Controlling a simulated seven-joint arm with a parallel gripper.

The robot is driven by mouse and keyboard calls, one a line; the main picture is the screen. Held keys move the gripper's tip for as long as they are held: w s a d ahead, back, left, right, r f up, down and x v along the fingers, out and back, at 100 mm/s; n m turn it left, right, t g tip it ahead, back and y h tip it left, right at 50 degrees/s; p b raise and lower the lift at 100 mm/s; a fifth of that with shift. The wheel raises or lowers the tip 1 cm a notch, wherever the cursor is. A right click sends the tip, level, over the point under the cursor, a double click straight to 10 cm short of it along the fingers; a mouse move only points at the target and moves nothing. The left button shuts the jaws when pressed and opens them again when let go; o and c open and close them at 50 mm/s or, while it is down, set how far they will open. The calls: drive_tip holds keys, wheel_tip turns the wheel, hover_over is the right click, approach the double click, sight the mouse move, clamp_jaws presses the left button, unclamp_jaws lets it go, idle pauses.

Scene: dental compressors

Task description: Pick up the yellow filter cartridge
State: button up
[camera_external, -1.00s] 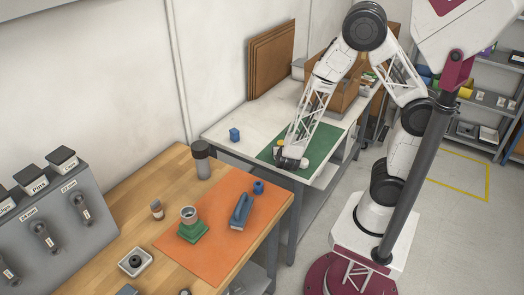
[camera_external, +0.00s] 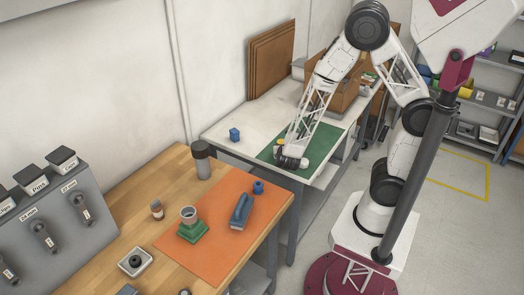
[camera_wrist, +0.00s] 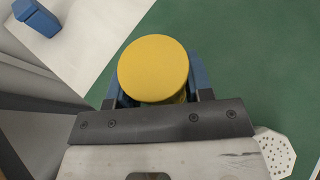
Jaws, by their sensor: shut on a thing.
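The yellow filter cartridge (camera_wrist: 153,68) is round-topped and sits between the blue fingers of my gripper (camera_wrist: 153,92) in the wrist view. The fingers are shut on its sides. In the external view my gripper (camera_external: 278,155) is low over the green mat (camera_external: 318,138) on the white table, and a small bit of yellow shows at its tip. The lower part of the cartridge is hidden, so I cannot tell whether it touches the mat.
A blue block (camera_external: 234,134) stands on the white table (camera_external: 222,122), left of the mat. A white perforated piece (camera_wrist: 274,150) lies on the mat. The wooden table (camera_external: 130,218) in front holds an orange mat (camera_external: 205,255) with a green-based fitting (camera_external: 192,230) and a blue tool (camera_external: 241,211).

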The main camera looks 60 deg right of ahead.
drive_tip(key=shift+r, duration=0.65)
drive_tip(key=shift+s+r, duration=0.1)
drive_tip(key=shift+r, duration=0.85)
drive_tip(key=s+r, duration=0.1)
drive_tip(key=s, duration=1.4)
drive_tip(key=shift+s+a, duration=0.4)
drive_tip(key=shift+a, duration=0.05)
drive_tip(key=shift+r, duration=0.1)
